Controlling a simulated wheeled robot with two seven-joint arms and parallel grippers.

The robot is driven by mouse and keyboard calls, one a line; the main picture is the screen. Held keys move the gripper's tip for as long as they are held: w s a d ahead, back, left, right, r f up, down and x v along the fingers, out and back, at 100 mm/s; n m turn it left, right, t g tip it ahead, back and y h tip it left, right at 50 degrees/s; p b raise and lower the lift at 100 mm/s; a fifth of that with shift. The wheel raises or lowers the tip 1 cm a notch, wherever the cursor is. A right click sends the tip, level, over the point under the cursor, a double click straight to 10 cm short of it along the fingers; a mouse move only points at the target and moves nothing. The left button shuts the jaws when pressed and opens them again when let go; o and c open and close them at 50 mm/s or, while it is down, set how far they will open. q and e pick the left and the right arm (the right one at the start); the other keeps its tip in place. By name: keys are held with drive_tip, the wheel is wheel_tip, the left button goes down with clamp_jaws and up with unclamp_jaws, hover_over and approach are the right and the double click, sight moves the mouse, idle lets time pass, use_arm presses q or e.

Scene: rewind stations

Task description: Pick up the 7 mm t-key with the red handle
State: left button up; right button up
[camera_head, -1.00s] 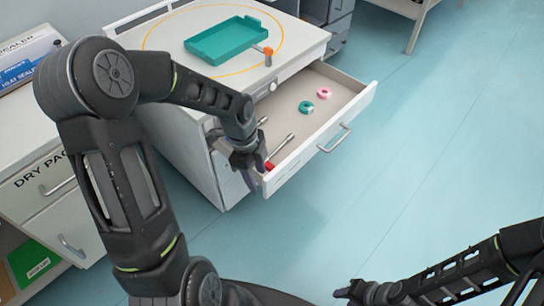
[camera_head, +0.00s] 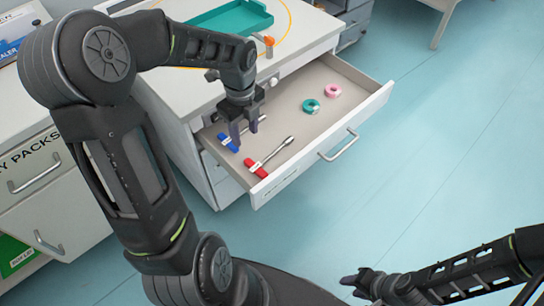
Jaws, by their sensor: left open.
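The t-key with the red handle (camera_head: 256,168) lies in the open drawer near its front left corner. Its metal shaft points up and right. A t-key with a blue handle (camera_head: 227,142) lies farther back on the left, partly hidden by my gripper. My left gripper (camera_head: 244,137) is open and empty, fingers pointing down, over the drawer's left part beside the blue handle and behind the red one. Its height above the drawer floor is hard to tell. My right gripper (camera_head: 357,284) is at the bottom right, away from the drawer; its jaws are too small to read.
The drawer (camera_head: 308,90) also holds a green ring (camera_head: 310,106) and a pink ring (camera_head: 332,90) at the right. Its front wall stands close to the red handle. A teal tray (camera_head: 235,17) and an orange-topped item (camera_head: 268,42) are on the cabinet top. The floor is clear.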

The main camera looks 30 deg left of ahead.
use_arm(q)
drive_tip(key=b, duration=0.5)
hover_over(249, 162)
wheel_tip(249, 162, down, 6)
drive_tip(key=shift+w+r, duration=0.1)
drive_tip(key=shift+f, duration=1.3)
wheel_tip(249, 162, down, 5)
drive_tip(key=shift+f+b, duration=0.1)
drive_tip(key=shift+b, duration=0.85)
